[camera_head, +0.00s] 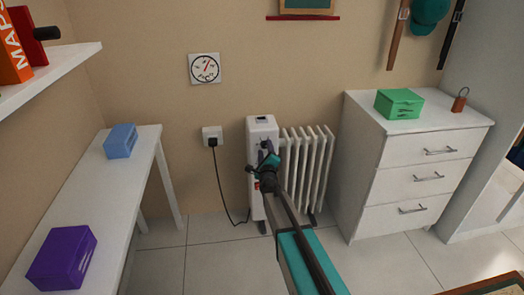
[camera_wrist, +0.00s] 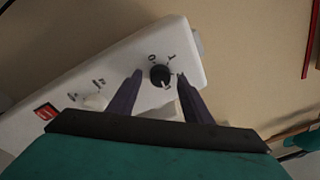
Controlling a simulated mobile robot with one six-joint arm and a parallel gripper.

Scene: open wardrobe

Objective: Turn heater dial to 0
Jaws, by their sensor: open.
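The white heater (camera_head: 263,128) stands on the floor against the back wall, with its ribbed radiator (camera_head: 310,160) to the right. In the wrist view its white control panel (camera_wrist: 100,70) is tilted across the picture. The black round dial (camera_wrist: 160,75) sits on it, with the marks 0 and 1 just above. My gripper (camera_wrist: 157,82) is open, its two dark fingers on either side of the dial with gaps to it. A white pointer mark on the dial is too small to read surely. In the head view my gripper (camera_head: 262,148) is at the heater's front and hides the dial.
A red switch (camera_wrist: 45,112) is on the panel's lower left. A black cord runs from the wall socket (camera_head: 212,136). A white table (camera_head: 85,195) stands left, a white drawer cabinet (camera_head: 400,165) right. Tiled floor (camera_head: 185,255) lies clear between.

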